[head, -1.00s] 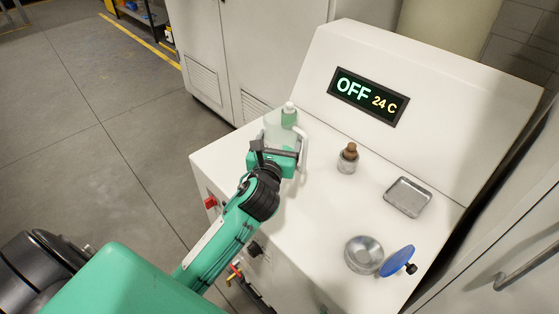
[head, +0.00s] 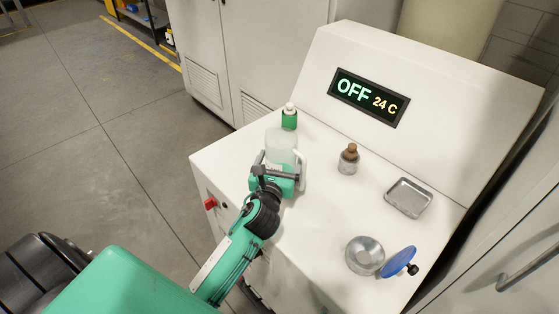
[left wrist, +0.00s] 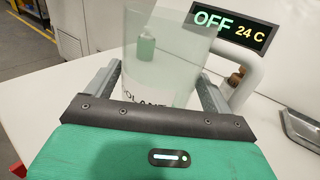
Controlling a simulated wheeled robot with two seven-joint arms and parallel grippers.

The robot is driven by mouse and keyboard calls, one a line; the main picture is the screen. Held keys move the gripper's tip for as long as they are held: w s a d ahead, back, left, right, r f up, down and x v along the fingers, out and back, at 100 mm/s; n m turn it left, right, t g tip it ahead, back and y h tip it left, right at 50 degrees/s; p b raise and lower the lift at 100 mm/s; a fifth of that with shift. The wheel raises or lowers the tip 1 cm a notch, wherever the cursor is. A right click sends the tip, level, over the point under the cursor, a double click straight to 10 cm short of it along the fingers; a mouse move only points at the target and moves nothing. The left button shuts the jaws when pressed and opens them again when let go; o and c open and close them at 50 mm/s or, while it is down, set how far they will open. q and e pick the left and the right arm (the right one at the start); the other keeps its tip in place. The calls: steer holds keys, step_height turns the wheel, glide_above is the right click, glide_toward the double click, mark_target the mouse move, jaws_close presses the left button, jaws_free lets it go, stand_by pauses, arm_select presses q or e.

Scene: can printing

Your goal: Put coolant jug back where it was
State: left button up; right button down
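The coolant jug (head: 281,143) is translucent and pale green, with a white handle (head: 302,170). It is near the left edge of the white machine top (head: 325,220), and I cannot tell whether it touches the surface. My left gripper (head: 279,168) is at its near side. In the left wrist view the fingers (left wrist: 160,88) lie along both sides of the jug (left wrist: 160,60), shut on it. Part of a dark printed label shows; its lower part is hidden behind the gripper. My right gripper is not in view.
A green bottle (head: 289,118) with a white cap stands behind the jug. A brown-topped jar (head: 348,159), a metal tray (head: 408,197), a round metal dish (head: 364,256) and a blue disc (head: 398,262) are to the right. The display (head: 368,97) reads OFF, 24 C.

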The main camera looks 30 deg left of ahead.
arm_select(q)
steer(key=shift+o, duration=1.1)
steer(key=shift+r, duration=0.1)
steer(key=b+v, duration=0.2)
steer(key=v, duration=1)
